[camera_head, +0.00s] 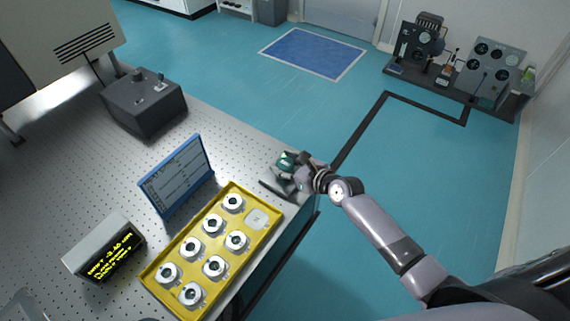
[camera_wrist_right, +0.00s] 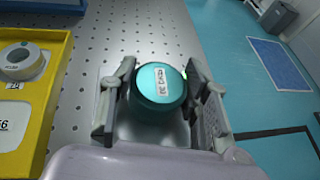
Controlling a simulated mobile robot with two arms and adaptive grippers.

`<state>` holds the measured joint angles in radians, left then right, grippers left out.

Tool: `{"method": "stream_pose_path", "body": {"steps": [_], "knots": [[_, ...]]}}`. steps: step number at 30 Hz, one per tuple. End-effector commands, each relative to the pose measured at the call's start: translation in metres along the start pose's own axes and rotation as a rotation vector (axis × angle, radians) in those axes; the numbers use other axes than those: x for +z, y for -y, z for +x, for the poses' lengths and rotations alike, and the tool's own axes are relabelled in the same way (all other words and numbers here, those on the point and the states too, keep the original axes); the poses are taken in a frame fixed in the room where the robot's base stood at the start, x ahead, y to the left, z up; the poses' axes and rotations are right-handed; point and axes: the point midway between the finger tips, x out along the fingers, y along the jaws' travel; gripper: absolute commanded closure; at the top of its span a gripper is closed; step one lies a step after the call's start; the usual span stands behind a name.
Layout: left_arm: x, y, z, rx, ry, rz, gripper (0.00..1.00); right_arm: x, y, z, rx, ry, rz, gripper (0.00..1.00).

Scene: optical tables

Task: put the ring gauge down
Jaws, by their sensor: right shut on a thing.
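My right gripper (camera_head: 293,172) is over the table's right edge, beyond the far corner of the yellow tray. In the wrist view its two fingers (camera_wrist_right: 160,95) stand on either side of a round teal-topped thing (camera_wrist_right: 160,84) with a white label, and it is shut on it. The teal top also shows in the head view (camera_head: 287,159). I see no open ring in the grip, and the thing's underside is hidden. White ring gauges with dark holes, such as this one (camera_head: 233,203), sit in the yellow tray (camera_head: 163,262). My left gripper is not in view.
One tray place, a pale square (camera_head: 257,218), has no ring on it. A blue-framed panel (camera_head: 176,178), a display box (camera_head: 105,248) and a dark control box (camera_head: 143,104) stand on the perforated table (camera_head: 62,170). Bare tabletop lies between the control box and my gripper.

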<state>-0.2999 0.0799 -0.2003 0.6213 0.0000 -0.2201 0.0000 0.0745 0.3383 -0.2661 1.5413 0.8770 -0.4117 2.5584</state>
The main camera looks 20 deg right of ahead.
Motion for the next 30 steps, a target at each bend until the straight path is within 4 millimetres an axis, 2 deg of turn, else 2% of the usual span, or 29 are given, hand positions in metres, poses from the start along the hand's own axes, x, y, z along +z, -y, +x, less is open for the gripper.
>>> {"method": "stream_pose_path", "body": {"steps": [8,9,17,26,30], "knots": [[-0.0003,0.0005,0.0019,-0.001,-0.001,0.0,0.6,-0.0013,-0.0001,0.0013,0.0,0.003,0.002,0.92],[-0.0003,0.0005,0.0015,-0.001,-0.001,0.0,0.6,-0.0018,-0.0002,0.0012,0.0,0.002,0.001,0.56],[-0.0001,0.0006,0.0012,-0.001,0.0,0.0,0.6,-0.0016,-0.0002,0.0009,0.0,0.001,0.001,0.39],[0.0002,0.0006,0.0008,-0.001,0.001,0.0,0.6,-0.0011,-0.0001,0.0007,0.0,0.001,0.0,0.37],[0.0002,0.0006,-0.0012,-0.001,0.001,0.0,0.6,0.0012,-0.0002,-0.0061,0.0,0.001,0.0,0.37]]}}
